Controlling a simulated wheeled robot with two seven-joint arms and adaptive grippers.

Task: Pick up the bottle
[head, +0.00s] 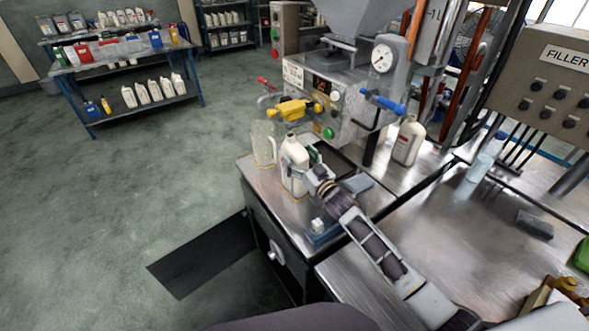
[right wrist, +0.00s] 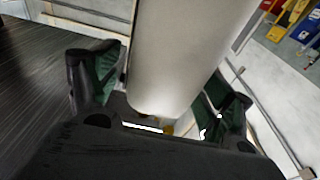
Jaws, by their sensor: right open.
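A white bottle (head: 293,152) with a handle stands upright on the metal bench below the filling machine. My right gripper (head: 306,168) reaches it from the front right, with its fingers at the bottle's body. In the right wrist view the bottle (right wrist: 180,50) fills the space between the two dark, green-padded fingers of the gripper (right wrist: 160,92). The gripper is open around the bottle. I cannot tell whether either finger touches it. My left gripper is not in view.
A translucent jug (head: 264,145) stands close left of the bottle. Another white bottle (head: 409,140) stands at the back right. The filling machine (head: 325,100) with a yellow valve (head: 292,109) rises behind. A small blue box (head: 322,233) lies near my right arm. A shelf (head: 135,68) holds several containers.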

